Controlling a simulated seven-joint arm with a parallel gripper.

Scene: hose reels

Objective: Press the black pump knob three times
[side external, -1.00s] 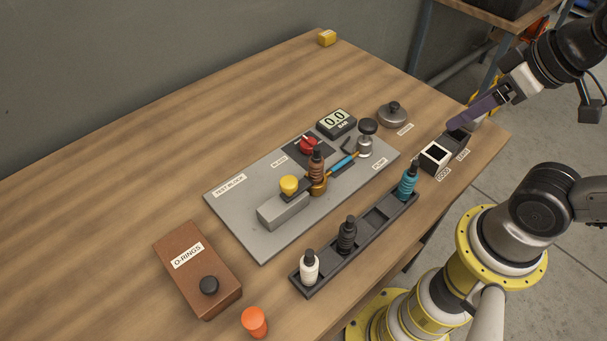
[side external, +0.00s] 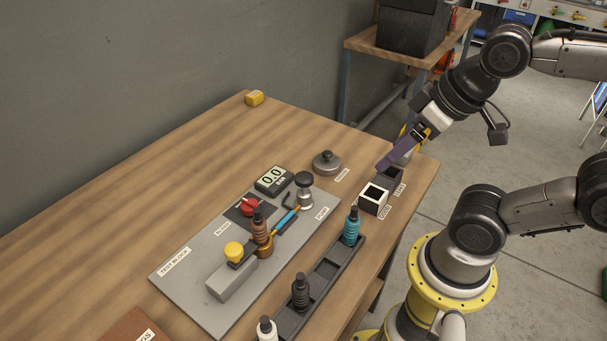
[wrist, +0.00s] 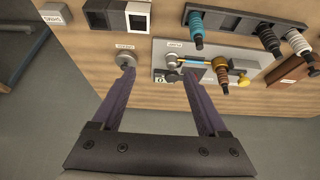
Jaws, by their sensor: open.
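The pump is a silver post with a black knob (side external: 304,179) on top, at the far right corner of the grey test block plate (side external: 185,275). In the wrist view the black knob (wrist: 172,76) shows close to the right fingertip in the picture. My gripper (side external: 384,165) is open and empty, with purple fingers. It is in the air above the two small bins, to the right of the pump and apart from it. Both fingers also show in the wrist view (wrist: 157,73). The gauge (side external: 273,180) beside the pump reads 0.0.
A red bleed knob (side external: 249,206), a brown fitting (side external: 259,229) and a yellow knob (side external: 233,251) stand on the plate. A grey round lidded piece (side external: 327,163) is behind the pump. A white bin (side external: 373,199) and a dark tray (side external: 320,290) with fittings lie in front.

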